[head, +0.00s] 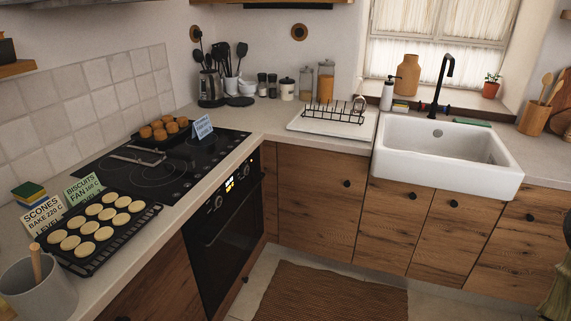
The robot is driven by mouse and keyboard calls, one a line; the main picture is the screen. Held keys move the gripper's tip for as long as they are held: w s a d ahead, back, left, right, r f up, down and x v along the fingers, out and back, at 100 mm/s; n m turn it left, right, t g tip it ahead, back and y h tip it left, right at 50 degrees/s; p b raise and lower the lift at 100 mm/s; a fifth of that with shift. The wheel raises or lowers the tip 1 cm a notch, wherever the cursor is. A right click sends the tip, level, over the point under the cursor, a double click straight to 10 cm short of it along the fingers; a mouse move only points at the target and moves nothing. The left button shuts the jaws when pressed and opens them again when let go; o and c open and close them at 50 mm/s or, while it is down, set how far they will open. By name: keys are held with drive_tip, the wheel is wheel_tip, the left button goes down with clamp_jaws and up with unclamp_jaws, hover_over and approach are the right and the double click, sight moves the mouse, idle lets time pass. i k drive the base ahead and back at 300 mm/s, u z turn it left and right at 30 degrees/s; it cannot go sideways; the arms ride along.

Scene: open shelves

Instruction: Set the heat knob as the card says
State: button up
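The black oven (222,228) is built in under the hob, with its door shut. Its control panel has a small lit display (230,184) between a near knob (218,202) and a far knob (246,169). Their markings are too small to read, and I cannot tell which sets the heat. My gripper is not in view.
A black tray of pale rounds (98,232) lies on the near counter beside the cards. A tray of browned buns (163,130) is on the hob (150,170). A grey crock (40,290) stands near left. A brown rug (330,294) lies on the open floor before the cabinets.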

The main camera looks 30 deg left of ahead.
sight(245, 170)
drive_tip(key=u, duration=0.25)
drive_tip(key=i, duration=1)
drive_tip(key=u, duration=1.05)
drive_tip(key=i, duration=0.35)
drive_tip(key=u, duration=0.25)
